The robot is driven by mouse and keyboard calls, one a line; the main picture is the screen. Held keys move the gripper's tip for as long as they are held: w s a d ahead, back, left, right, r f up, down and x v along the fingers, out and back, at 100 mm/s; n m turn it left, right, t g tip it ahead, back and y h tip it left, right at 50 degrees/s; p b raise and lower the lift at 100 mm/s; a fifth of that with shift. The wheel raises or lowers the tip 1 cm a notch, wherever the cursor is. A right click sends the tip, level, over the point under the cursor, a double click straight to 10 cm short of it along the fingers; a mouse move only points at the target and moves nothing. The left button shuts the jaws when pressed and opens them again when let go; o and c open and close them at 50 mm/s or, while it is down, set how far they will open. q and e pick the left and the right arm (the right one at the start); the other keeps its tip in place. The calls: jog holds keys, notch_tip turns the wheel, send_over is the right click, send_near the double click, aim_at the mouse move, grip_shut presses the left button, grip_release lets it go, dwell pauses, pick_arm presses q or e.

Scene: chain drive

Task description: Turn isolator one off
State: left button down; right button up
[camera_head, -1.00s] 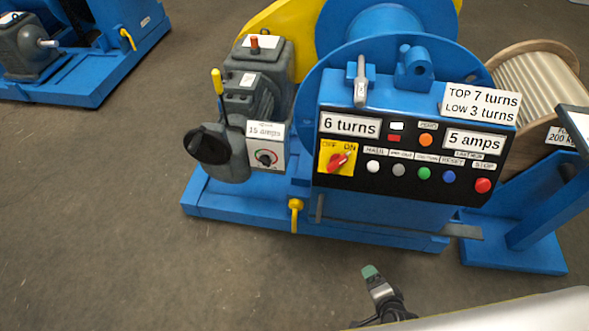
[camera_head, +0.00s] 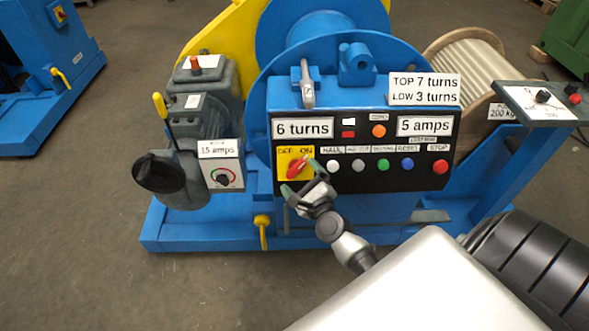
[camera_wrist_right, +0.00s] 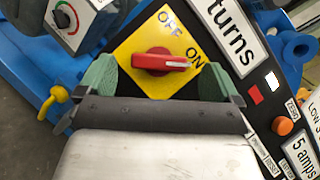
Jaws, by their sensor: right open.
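The isolator is a red rotary knob (camera_head: 296,169) on a yellow plate (camera_head: 283,156) marked OFF and ON, at the left end of the black control panel. In the right wrist view the red knob (camera_wrist_right: 160,62) has its pointer toward ON. My right gripper (camera_head: 299,176) is at the isolator, its green-padded fingers open. In the right wrist view the open fingers (camera_wrist_right: 158,82) stand on either side of the knob, with gaps between pads and knob. My left gripper is not in view.
Beside the knob are several push buttons, including a white one (camera_head: 333,166) and a red STOP (camera_head: 440,167). A motor with a dial box (camera_head: 223,177) stands at left. A yellow hook-shaped handle (camera_head: 262,229) hangs below. A pedestal panel (camera_head: 541,101) stands at right.

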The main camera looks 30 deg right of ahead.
aim_at(296, 170)
jog(key=shift+w+d, duration=0.2)
jog(key=shift+w, duration=1.4)
jog(key=shift+c, duration=0.2)
jog(key=c, duration=0.9)
